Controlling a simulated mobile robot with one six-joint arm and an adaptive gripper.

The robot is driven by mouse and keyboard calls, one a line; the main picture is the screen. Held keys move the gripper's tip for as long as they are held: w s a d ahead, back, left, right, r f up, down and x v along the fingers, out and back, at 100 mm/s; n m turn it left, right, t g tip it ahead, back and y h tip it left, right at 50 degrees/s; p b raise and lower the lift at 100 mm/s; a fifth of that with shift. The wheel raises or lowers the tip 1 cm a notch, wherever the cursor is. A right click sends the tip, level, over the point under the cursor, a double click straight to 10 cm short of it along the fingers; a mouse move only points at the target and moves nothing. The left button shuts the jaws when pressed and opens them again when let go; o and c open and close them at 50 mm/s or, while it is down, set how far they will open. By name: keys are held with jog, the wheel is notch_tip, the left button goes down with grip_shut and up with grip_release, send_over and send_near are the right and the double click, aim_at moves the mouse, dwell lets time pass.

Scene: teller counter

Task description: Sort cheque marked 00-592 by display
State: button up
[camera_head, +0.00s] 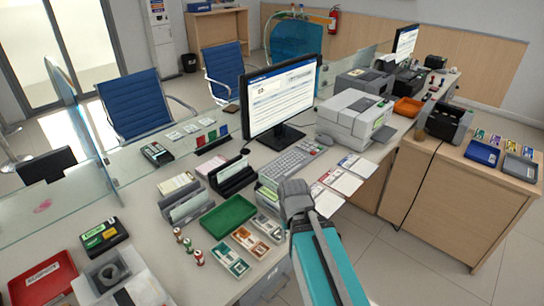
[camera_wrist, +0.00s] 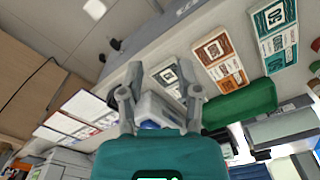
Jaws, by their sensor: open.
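The monitor (camera_head: 285,95) stands mid-counter with a lit page whose text is too small to read. No cheque marked 00-592 can be made out; small print on the papers is unreadable. Pale slips stand in dark holders (camera_head: 234,178) left of the keyboard, and white printed sheets (camera_head: 345,182) lie right of it. A green tray (camera_head: 228,217) sits in front of the holders and shows in the wrist view (camera_wrist: 240,104). My gripper (camera_head: 297,190) is above the counter's front edge, right of the tray. In the wrist view (camera_wrist: 160,92) its fingers are apart, with nothing visibly held.
Blue (camera_head: 482,152) and grey trays (camera_head: 520,168) sit on the side cabinet. A glass screen runs behind the counter.

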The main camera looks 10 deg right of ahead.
aim_at(273, 183)
jog(key=w+r+n+p, duration=0.2)
jog(key=w+r+p, duration=0.1)
jog(key=w, duration=0.6)
jog(key=w+r+n+p, duration=0.2)
jog(key=w+r+p, duration=0.1)
jog(key=w, duration=0.7)
jog(key=w+r+n+p, duration=0.3)
jog(key=w, duration=0.7)
jog(key=shift+w+d+r, duration=0.15)
jog(key=shift+w+r, duration=0.05)
jog(key=shift+r, duration=0.15)
jog(key=shift+f, duration=0.2)
notch_tip(273, 183, down, 13)
jog(key=b, duration=1.3)
jog(key=shift+f, duration=0.2)
grip_shut()
jog(key=shift+r, duration=0.2)
